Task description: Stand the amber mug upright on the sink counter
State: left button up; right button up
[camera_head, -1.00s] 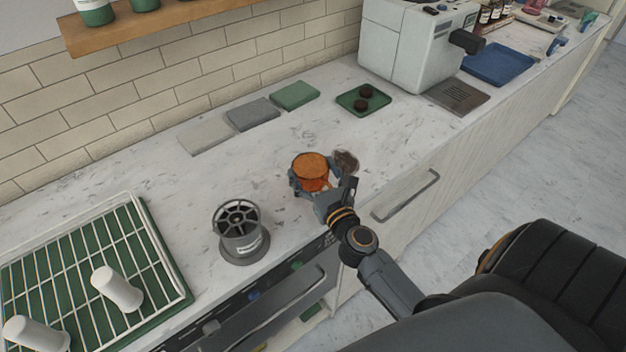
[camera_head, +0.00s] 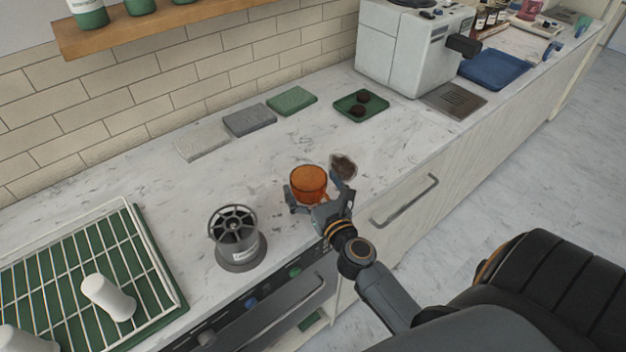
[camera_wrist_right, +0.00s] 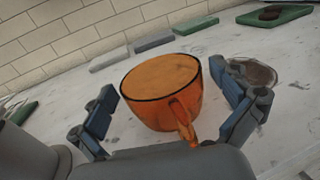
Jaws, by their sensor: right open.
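The amber mug (camera_head: 309,185) stands upright on the marble counter (camera_head: 270,150), as far as I can tell. In the right wrist view the mug (camera_wrist_right: 160,85) has its opening up, and its handle (camera_wrist_right: 183,118) points toward my gripper's palm. My right gripper (camera_head: 318,196) is open around the mug, one finger on each side. In the wrist view there is a gap between each finger and the mug wall. The mug's base is partly hidden by the gripper in the head view. My left gripper is in neither view.
A dark round patch or dish (camera_head: 343,166) lies just beyond the right finger. A grey cylindrical device (camera_head: 237,246) stands left of the mug. A wire rack (camera_head: 139,232) holds white cups. Folded cloths, a green tray (camera_head: 376,102) and a white machine (camera_head: 392,50) are farther back.

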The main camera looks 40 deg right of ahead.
jog(key=shift+r, duration=0.2)
jog(key=s+a+b, duration=0.2)
jog(key=s+b, duration=0.2)
jog(key=s, duration=0.8)
jog(key=shift+w+a, duration=0.1)
